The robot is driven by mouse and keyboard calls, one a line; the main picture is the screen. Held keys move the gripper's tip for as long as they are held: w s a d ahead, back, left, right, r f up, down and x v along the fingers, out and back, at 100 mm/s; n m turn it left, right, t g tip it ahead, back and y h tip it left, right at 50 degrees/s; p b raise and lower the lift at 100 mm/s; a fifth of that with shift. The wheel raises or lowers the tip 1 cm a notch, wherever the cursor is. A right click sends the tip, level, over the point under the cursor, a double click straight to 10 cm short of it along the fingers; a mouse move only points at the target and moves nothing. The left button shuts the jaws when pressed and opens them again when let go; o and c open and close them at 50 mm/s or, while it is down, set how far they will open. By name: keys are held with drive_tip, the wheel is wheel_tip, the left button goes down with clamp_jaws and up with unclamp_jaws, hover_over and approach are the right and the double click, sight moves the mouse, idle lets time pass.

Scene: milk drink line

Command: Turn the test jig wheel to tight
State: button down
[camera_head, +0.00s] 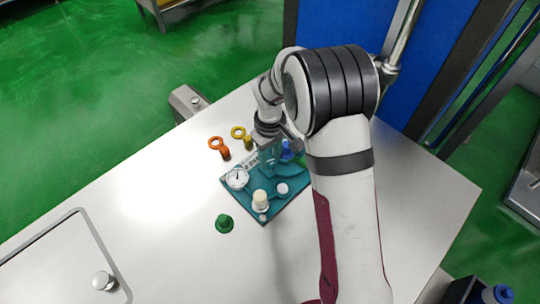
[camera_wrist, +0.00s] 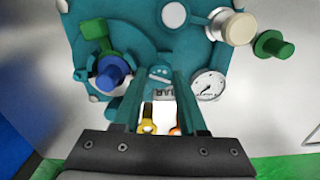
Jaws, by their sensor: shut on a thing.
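The test jig (camera_head: 238,198) is a teal plate lying on the white table; it also fills the upper wrist view (camera_wrist: 142,20). It carries a white dial gauge (camera_wrist: 208,85), a blue knob (camera_wrist: 113,72), a green part (camera_wrist: 95,29) and a cream knob (camera_wrist: 238,28). My gripper (camera_head: 268,165) reaches down at the jig's back edge, between the gauge and the blue knob. In the wrist view its teal fingers (camera_wrist: 158,75) close on a small part of the jig. The fingers mostly hide that part, and I cannot tell the wheel's outline or its setting.
An orange ring-ended piece (camera_head: 223,152) and a yellow one (camera_head: 246,140) lie behind the jig. A green knobbed piece (camera_head: 224,223) stands in front of it. A framed panel with a knob (camera_head: 103,280) is at the front left. The table's left middle is clear.

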sight(270, 160)
drive_tip(key=m, duration=1.3)
drive_tip(key=shift+m, duration=0.3)
idle(0.3)
drive_tip(key=shift+c, duration=2.3)
unclamp_jaws()
wheel_tip(270, 160, up, 16)
